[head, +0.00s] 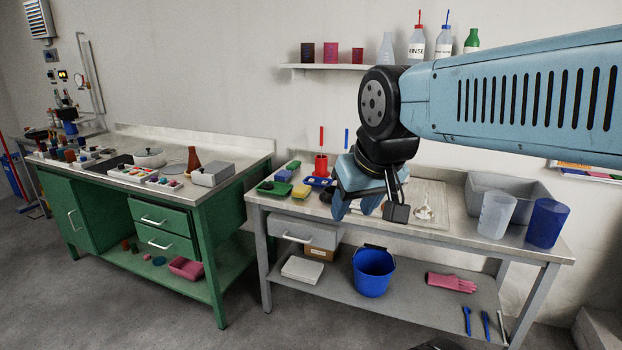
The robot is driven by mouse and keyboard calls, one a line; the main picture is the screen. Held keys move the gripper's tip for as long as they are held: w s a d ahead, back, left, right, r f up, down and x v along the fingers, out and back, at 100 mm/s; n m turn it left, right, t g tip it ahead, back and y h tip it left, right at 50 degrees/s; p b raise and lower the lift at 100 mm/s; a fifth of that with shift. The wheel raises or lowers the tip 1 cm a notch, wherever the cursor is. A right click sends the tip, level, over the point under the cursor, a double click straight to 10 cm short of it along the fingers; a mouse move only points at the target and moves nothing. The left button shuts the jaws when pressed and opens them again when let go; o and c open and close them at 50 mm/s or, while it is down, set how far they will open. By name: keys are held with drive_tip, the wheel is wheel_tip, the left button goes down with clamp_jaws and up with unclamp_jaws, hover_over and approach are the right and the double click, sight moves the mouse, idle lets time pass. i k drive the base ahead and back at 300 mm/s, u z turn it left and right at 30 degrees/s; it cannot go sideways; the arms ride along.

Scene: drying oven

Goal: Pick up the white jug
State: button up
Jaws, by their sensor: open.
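The white jug (496,215) is a whitish, translucent, tapered vessel. It stands upright on the right part of the grey table, just left of a blue jug (546,223). My gripper (356,207) is light blue, open and pointing down over the middle of the same table. It is well to the left of the white jug and apart from it. No object shows between its fingers, though my wrist hides part of the area behind it.
A grey basin (508,190) stands behind the jugs. Left of my gripper are a red cup (321,165), sponges and a green dish (273,188). A blue bucket (373,271) and pink gloves (452,283) are on the lower shelf. Bottles stand on the wall shelf (330,67).

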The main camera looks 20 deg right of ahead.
sight(499, 207)
drive_tip(key=z, duration=0.3)
drive_tip(key=i, duration=0.7)
drive_tip(key=z, duration=0.5)
drive_tip(key=k, duration=0.85)
drive_tip(key=z, duration=0.2)
drive_tip(key=i, duration=0.9)
drive_tip(key=u, duration=0.1)
